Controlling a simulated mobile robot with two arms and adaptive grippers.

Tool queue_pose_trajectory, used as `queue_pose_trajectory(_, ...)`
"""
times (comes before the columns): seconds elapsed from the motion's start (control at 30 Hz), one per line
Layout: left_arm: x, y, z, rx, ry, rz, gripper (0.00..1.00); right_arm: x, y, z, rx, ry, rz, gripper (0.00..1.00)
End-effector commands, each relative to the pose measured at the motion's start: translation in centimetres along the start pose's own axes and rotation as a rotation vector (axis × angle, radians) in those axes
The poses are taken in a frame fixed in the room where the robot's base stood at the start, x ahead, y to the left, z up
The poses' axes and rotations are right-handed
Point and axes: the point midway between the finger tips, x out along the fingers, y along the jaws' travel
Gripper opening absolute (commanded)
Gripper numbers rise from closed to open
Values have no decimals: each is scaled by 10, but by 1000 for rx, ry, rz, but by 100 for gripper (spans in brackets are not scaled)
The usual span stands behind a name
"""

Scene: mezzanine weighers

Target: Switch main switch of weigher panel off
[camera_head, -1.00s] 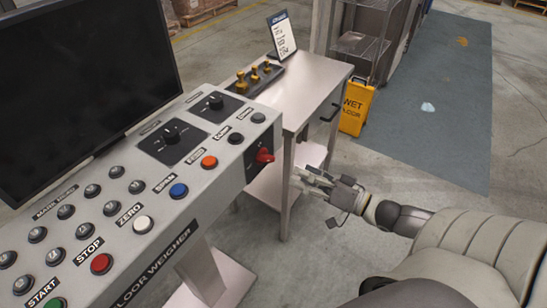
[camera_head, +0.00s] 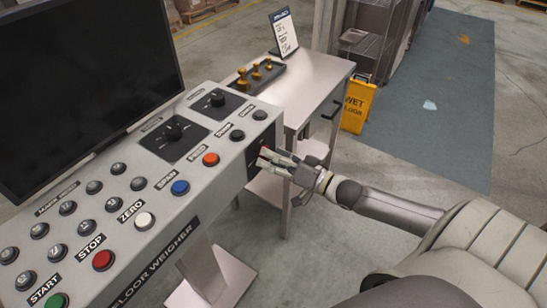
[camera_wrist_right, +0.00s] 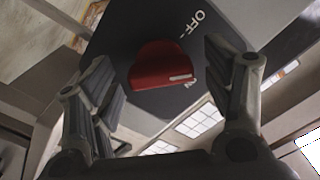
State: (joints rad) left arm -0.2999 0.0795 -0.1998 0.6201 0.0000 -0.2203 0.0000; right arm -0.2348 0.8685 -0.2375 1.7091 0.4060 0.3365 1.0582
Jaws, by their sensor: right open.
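The floor weigher panel (camera_head: 165,205) is a light grey sloped console with buttons and knobs. Its main switch is a red rotary handle on a dark plate on the right end face; the handle (camera_wrist_right: 163,78) shows large in the right wrist view. The plate (camera_wrist_right: 140,30) bears the word OFF, and the handle's white mark points away from it, by lettering that looks like ON. My right gripper (camera_head: 272,160) is at the switch, open, with one finger on each side of the red handle; contact cannot be told. In the head view the gripper mostly hides the handle. My left gripper is not in view.
A steel table (camera_head: 310,85) with brass weights (camera_head: 256,73) and a small sign (camera_head: 284,33) stands just behind the panel's right end. A yellow wet floor sign (camera_head: 357,105) stands beyond it. A dark monitor (camera_head: 85,85) rises over the panel. Floor at right is clear.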

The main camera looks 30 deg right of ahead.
Motion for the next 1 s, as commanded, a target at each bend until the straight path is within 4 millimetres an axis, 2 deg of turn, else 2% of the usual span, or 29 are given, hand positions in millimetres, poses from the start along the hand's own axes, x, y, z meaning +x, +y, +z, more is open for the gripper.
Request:
queue_pose_trajectory(0.23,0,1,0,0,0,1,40,0,0,0,0,0,0,73)
queue_pose_trajectory(0.6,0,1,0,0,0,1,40,0,0,0,0,0,0,28)
queue_pose_trajectory(1.0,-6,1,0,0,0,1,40,0,-1,-2,-91,1,1,28)
